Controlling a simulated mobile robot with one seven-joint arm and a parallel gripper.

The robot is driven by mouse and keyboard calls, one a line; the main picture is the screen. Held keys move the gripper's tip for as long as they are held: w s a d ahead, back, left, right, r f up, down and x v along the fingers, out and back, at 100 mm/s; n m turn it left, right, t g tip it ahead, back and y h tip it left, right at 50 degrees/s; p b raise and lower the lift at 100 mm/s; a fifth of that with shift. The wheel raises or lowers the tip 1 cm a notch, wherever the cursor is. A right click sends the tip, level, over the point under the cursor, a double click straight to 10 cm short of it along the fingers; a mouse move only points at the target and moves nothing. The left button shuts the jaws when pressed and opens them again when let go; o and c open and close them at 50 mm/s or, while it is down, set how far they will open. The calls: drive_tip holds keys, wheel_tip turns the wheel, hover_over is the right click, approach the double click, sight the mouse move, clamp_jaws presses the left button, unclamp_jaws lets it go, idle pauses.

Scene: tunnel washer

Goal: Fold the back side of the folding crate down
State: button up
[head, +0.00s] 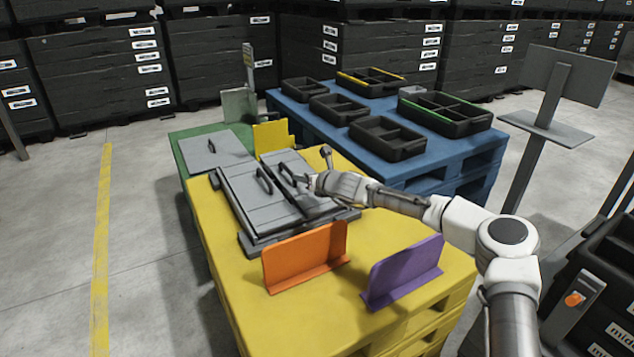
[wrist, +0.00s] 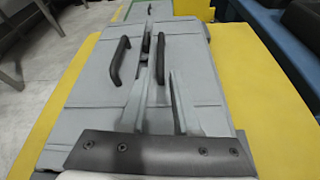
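The grey folding crate (head: 262,212) lies mostly flat on a yellow pallet. Its left panel (head: 245,200) lies low with a black handle (head: 264,180), which also shows in the wrist view (wrist: 119,61). Its right panel (head: 305,198) carries a second black handle (head: 290,175) and seems slightly tilted, with a dark gap along its edge. My gripper (head: 309,183) is over the right panel, close beside that second handle. In the wrist view its two grey fingers (wrist: 161,78) stand apart, with the second handle (wrist: 160,58) just beyond their tips. Contact with the panel cannot be told.
Orange (head: 305,255) and purple (head: 403,270) upright plates stand at the yellow pallet's (head: 225,272) front; a yellow plate (head: 271,136) stands behind the crate. A blue pallet (head: 432,180) with several black trays is behind right. A grey sign post (head: 540,130) stands at right.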

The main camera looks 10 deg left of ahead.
drive_tip(key=p+v, duration=0.1)
drive_tip(key=v, duration=0.6)
drive_tip(key=shift+s+r, duration=0.1)
drive_tip(key=shift+s, duration=0.05)
